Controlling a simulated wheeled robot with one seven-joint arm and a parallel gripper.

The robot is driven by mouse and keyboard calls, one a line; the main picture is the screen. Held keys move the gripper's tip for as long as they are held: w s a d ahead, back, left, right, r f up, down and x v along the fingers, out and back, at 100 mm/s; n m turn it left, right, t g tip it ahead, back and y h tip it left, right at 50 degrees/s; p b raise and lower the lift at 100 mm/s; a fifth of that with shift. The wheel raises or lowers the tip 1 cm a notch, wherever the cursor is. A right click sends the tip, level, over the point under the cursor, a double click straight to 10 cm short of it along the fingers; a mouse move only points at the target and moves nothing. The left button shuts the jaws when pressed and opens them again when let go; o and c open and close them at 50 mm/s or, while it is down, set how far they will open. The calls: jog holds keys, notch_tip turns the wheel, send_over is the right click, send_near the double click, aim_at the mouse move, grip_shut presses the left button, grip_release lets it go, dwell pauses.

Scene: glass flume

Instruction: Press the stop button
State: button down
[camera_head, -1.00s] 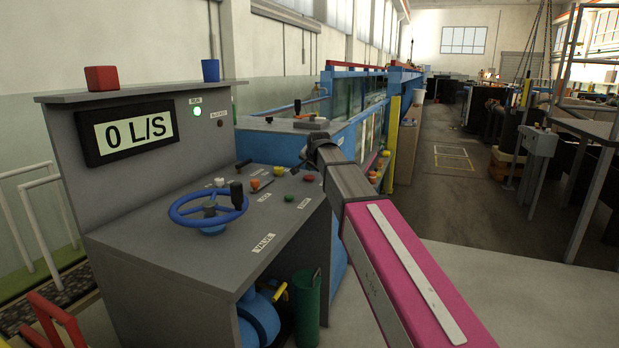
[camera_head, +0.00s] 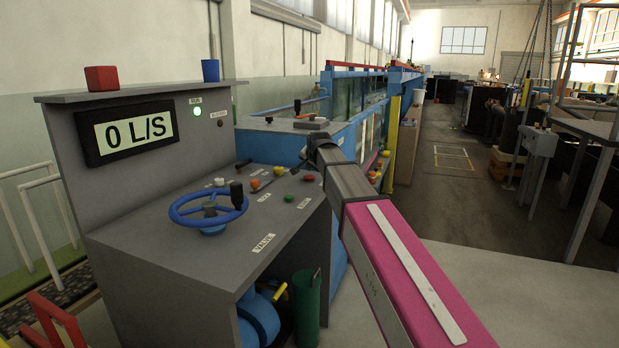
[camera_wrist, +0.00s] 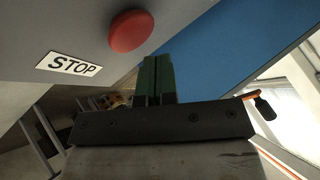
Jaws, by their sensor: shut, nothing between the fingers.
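The red stop button (camera_wrist: 131,31) is a round dome at the top of the wrist view, on a grey panel. A white label reading STOP (camera_wrist: 69,66) lies to its left. My gripper (camera_wrist: 163,60) has green fingers, shut together with nothing between them. The fingertips show just right of and below the button, with a small gap in the picture; their depth relative to it is hard to tell. In the head view a red button (camera_head: 309,178) shows at the console's right edge, beside my wrist; my fingers are hidden there.
The grey console (camera_head: 150,255) carries a blue handwheel (camera_head: 208,208), a green button (camera_head: 289,198), an orange button (camera_head: 255,184) and levers. Its display (camera_head: 133,131) reads 0 L/S. A green lamp (camera_head: 197,112) is lit. The blue flume (camera_head: 340,130) stands behind.

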aim_at(310, 176)
jog(key=shift+f, duration=0.1)
dwell(0.4)
jog(key=shift+f, duration=0.35)
jog(key=shift+f, duration=0.5)
dwell(0.8)
jog(key=shift+r, duration=1)
jog(key=shift+r, duration=0.1)
notch_tip(310, 176, up, 6)
jog(key=shift+f, duration=0.1)
dwell(0.4)
